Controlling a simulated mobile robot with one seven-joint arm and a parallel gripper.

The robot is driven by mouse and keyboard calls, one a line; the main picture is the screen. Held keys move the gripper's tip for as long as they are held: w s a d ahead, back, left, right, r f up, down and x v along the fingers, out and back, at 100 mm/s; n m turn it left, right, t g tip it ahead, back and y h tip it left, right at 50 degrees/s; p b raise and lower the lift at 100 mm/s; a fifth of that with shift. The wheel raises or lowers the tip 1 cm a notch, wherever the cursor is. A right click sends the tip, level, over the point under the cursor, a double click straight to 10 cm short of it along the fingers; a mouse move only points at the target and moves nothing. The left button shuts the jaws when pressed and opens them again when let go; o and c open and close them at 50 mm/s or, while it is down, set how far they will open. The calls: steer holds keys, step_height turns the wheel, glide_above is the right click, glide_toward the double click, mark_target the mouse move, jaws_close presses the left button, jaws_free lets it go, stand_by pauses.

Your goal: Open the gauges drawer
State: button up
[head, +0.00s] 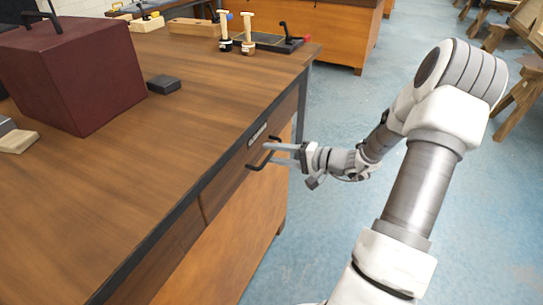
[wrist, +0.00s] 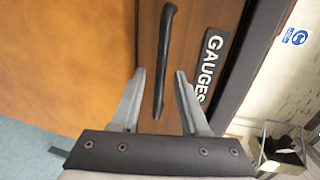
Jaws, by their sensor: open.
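The gauges drawer (head: 235,172) is a wooden drawer front under the edge of the bench (head: 150,140), and it looks shut. In the wrist view its label (wrist: 211,65) reads GAUGES, and its black bar handle (wrist: 165,60) runs up the picture beside it. My gripper (head: 272,153) is at the drawer front in the head view. In the wrist view my gripper (wrist: 158,85) is open, with one finger on each side of the handle's lower end. The handle lies between the fingers with gaps on both sides. I cannot tell how deep the fingertips reach.
A dark red box (head: 75,70) and a small black block (head: 163,84) stand on the bench. Several tools and wooden pieces lie at its far end. Another wooden cabinet (head: 325,35) stands behind.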

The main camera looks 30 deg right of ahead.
steer(key=shift+w+a+f, duration=0.1)
steer(key=shift+w+a, duration=0.25)
steer(key=shift+w, duration=0.05)
jaws_close()
stand_by(1.3)
